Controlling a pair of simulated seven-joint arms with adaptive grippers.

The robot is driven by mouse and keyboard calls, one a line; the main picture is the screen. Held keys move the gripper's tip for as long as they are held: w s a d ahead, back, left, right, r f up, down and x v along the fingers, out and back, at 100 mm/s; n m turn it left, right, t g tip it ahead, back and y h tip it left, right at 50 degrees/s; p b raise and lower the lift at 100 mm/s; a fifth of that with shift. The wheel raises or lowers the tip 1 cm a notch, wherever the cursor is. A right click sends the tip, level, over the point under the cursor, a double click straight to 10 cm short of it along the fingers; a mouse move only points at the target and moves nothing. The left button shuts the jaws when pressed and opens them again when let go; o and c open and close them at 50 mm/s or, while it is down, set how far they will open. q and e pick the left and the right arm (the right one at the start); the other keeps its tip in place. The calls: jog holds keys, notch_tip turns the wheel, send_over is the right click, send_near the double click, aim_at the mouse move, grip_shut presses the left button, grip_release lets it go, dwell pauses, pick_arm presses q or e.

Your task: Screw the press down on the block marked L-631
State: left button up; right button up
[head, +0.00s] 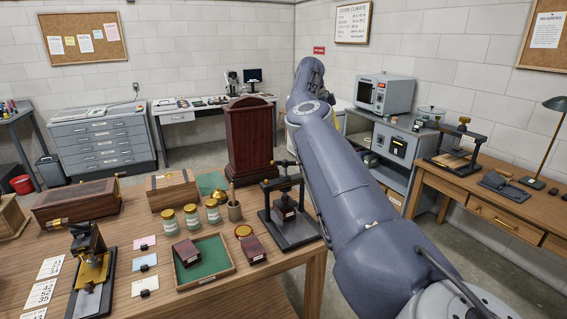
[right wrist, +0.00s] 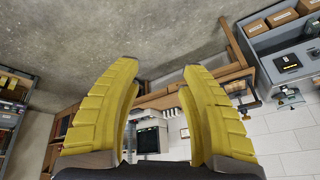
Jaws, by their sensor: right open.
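A black screw press (head: 296,234) with a bar handle on top stands on the wooden table in the head view. I cannot read L-631 on any block. A second press (head: 457,150) stands on the right-hand table. My right gripper (right wrist: 159,70) is open and empty in the right wrist view, well away from the table things. My left gripper is not in view.
My right arm crosses the head view just right of the press. Several jars (head: 192,217), a brush pot (head: 234,211) and a wooden box (head: 172,189) stand left of the press. A dark upright cabinet (head: 249,140) is behind. A brass stamping device (head: 92,268) stands at front left.

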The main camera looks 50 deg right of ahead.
jog(key=w+a+r+n+t+y, duration=0.25)
jog(key=w+a+r, duration=0.45)
jog(key=w+a, duration=0.4)
jog(key=t+y, duration=0.1)
send_near(285, 168)
jog(key=f, duration=0.2)
jog(key=d+f, duration=0.1)
jog(key=f, duration=0.2)
jog(key=s+d+f, duration=0.1)
jog(key=f, duration=0.1)
jog(key=shift+f, duration=0.3)
grip_shut()
